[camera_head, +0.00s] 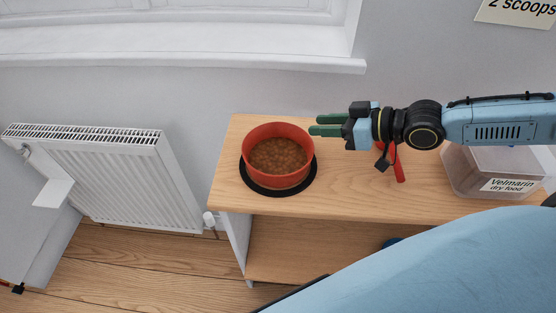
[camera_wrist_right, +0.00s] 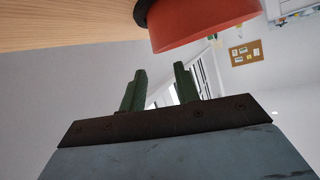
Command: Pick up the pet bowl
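The pet bowl (camera_head: 278,177) is red-orange and round, filled with brown food. It stands upright on a round black mat (camera_head: 247,182) on the wooden shelf unit. My right gripper (camera_head: 312,125) comes in from the right, with its green fingers beside the bowl's upper right rim, pointing left. In the right wrist view the fingers (camera_wrist_right: 158,80) are apart with a gap between them, and nothing is between them. The bowl (camera_wrist_right: 200,22) shows above and beyond the fingertips there. My left gripper is not in either view.
The wooden top (camera_head: 345,190) is bare just right of the mat. A red-handled item (camera_head: 399,165) lies partly under my right gripper. A clear dry food box (camera_head: 490,172) stands at the right end. A white radiator (camera_head: 115,180) and the window sill (camera_head: 200,60) border the left and back.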

